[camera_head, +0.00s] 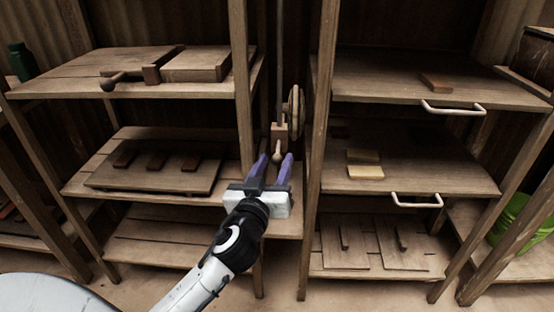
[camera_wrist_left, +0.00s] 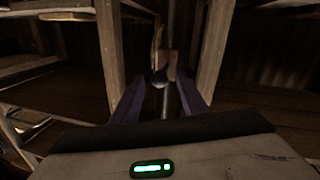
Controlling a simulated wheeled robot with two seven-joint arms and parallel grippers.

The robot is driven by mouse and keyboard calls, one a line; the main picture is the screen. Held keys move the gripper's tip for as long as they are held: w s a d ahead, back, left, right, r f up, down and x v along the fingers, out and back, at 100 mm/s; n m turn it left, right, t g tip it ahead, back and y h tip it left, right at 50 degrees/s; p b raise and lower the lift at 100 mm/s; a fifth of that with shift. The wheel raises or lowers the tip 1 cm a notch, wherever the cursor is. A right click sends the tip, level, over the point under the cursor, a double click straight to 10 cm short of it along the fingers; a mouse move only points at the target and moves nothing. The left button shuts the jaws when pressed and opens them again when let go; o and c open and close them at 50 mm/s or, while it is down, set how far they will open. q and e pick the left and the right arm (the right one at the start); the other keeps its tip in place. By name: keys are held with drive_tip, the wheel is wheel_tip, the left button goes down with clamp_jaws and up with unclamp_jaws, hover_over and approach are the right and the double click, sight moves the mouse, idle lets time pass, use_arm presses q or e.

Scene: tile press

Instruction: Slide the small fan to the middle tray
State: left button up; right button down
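A round, pale disc that looks like the small fan (camera_head: 294,113) sits beside a vertical rod (camera_head: 280,60) between the two shelf units. A wooden block (camera_head: 279,131) with a rounded knob (camera_head: 277,156) is on the rod, next to the disc. My left gripper (camera_head: 276,162) is open, with its purple fingers pointing at the knob, one on each side. The knob (camera_wrist_left: 160,77) also shows between the fingers in the left wrist view; contact cannot be told. The middle right tray (camera_head: 410,172) has a pale handle (camera_head: 417,201). My right gripper is not in view.
Wooden posts (camera_head: 318,150) stand close on both sides of the rod. The upper right tray (camera_head: 400,80) has a handle too. On the left, a dark board (camera_head: 150,178) bears three small blocks.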

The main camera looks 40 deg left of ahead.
use_arm(q)
drive_tip(key=shift+x, duration=1.15)
